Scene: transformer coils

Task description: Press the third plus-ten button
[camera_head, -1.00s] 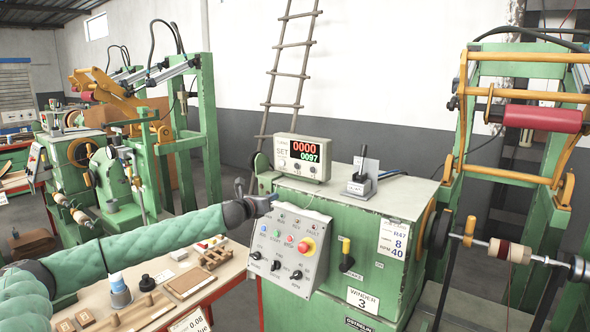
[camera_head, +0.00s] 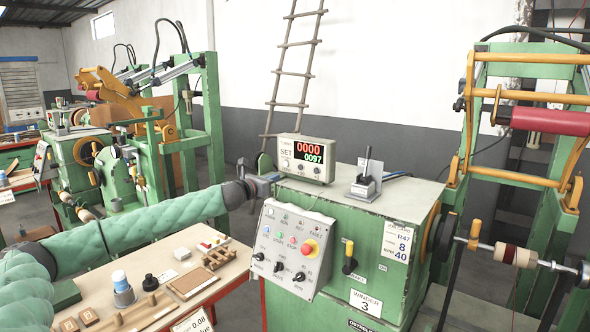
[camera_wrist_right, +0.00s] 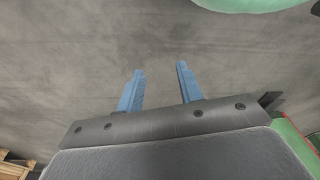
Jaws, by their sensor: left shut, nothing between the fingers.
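The counter box (camera_head: 304,158) stands on top of the green winder 3 (camera_head: 385,235), showing red 0000 above green 0097. Small round buttons (camera_head: 303,168) sit in a row on its front; their labels are too small to read, so I cannot tell which is plus-ten. My left gripper (camera_head: 277,178) is shut and empty, just below and left of the counter box's lower left corner, near the winder's top edge. I see no clear contact with the buttons. My right gripper (camera_wrist_right: 160,70) shows in the right wrist view, blue fingers apart and empty, over grey floor.
Below the left gripper is a sloped grey control panel (camera_head: 290,250) with a red stop button (camera_head: 309,248). A lever unit (camera_head: 366,180) stands right of the counter. A bench (camera_head: 215,280) with small wooden parts lies left, under my left arm. A ladder (camera_head: 295,75) leans behind.

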